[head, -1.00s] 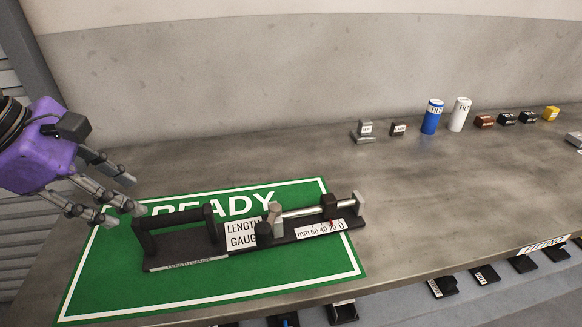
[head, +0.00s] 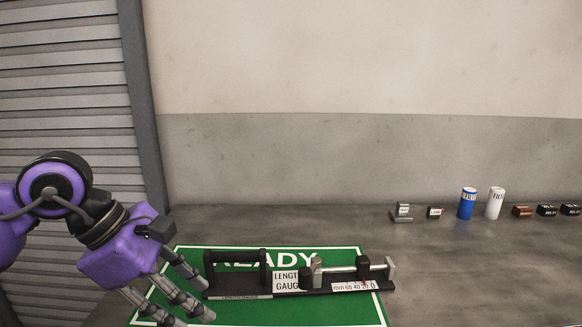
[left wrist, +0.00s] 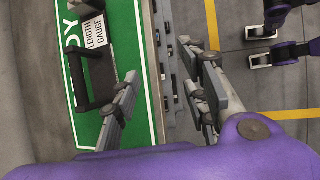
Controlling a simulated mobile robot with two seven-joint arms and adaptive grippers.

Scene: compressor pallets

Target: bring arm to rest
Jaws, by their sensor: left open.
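My left gripper (head: 190,300) is open and empty in the lower left of the head view, beside the left end of the length gauge. Its spread fingers also show in the left wrist view (left wrist: 165,95), with only the table edge and floor between and beneath them. The black length gauge (head: 285,292), with a handle, a silver rod and a white scale, lies on the green READY mat (head: 350,312). In the left wrist view the gauge's handle (left wrist: 84,80) is left of the fingers, apart from them. My right gripper is not in view.
A blue cylinder (head: 467,204), a white cylinder (head: 495,203) and several small labelled blocks (head: 522,211) stand along the back right of the table. A wall rises behind. Slatted shutter (head: 70,90) is at left. The table's middle right is clear.

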